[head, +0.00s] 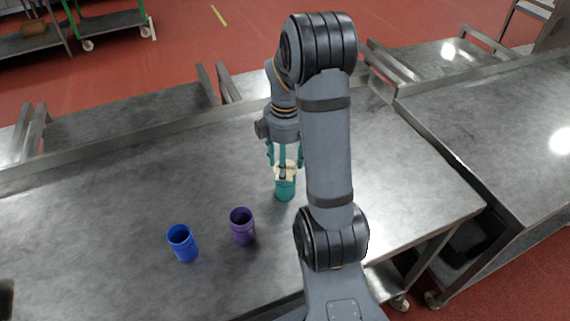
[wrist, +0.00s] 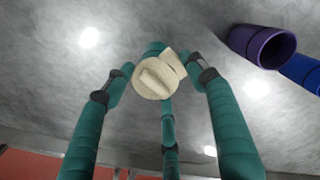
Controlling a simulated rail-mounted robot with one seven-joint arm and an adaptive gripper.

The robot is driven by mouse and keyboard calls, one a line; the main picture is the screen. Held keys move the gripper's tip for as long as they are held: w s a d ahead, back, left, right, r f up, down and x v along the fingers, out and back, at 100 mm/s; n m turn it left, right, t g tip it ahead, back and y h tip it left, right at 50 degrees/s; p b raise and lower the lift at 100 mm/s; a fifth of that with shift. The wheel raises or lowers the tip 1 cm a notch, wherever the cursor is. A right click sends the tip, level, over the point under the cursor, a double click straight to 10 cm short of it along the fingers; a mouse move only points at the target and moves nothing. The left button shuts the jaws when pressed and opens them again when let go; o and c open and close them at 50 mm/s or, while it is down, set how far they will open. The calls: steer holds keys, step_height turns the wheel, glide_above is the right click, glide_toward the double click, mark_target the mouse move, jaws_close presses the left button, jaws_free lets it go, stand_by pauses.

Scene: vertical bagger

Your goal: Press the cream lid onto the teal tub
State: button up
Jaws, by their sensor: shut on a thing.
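The cream lid (head: 288,166) is in the fingers of my gripper (head: 284,173), right at the top of the teal tub (head: 285,190). The tub stands upright on the metal table. In the wrist view the round lid (wrist: 151,84) shows its raised bar, with my teal fingers around it. A little of the teal tub (wrist: 153,47) shows past the lid's upper edge; the rest is hidden behind the lid. I cannot tell whether the lid touches or sits on the rim. My gripper is shut on the lid.
A purple tub (head: 242,227) and a blue tub (head: 183,244) stand open on the table (head: 110,210), left of and nearer than the teal tub. They also show at upper right in the wrist view. The table's left part is clear. A second metal table (head: 500,120) stands at right.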

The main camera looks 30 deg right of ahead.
steer(key=shift+f+b, duration=0.5)
steer(key=shift+f, duration=0.15)
stand_by(0.3)
steer(key=o, duration=1)
steer(key=o, duration=0.4)
steer(key=shift+r, duration=0.15)
step_height(320, 180, up, 7)
steer(key=p, duration=0.6)
steer(key=shift+p, duration=0.3)
